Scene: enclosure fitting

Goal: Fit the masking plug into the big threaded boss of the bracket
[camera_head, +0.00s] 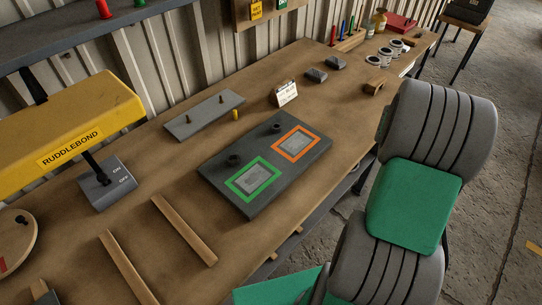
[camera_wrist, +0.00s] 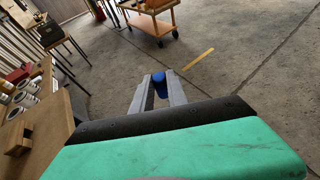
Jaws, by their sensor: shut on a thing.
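In the wrist view my gripper (camera_wrist: 161,78) points out over the concrete floor, beyond the table's edge. Its two grey fingers are closed around a blue piece (camera_wrist: 160,86), which looks like the masking plug; its far end is hard to make out. My gripper does not show in the head view. In the head view a dark grey board (camera_head: 222,186) lies mid-table with two dark round bosses, one near the left (camera_head: 234,160) and one further back (camera_head: 277,127). It seems to be the bracket's place; threads are too small to see.
A light grey plate (camera_head: 206,117) with two upright pins lies behind the board, with a small yellow peg (camera_head: 236,115) nearby. Wooden strips (camera_head: 183,229) lie in front. A yellow machine (camera_head: 60,130) stands left. An orange trolley (camera_wrist: 150,24) stands on the floor.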

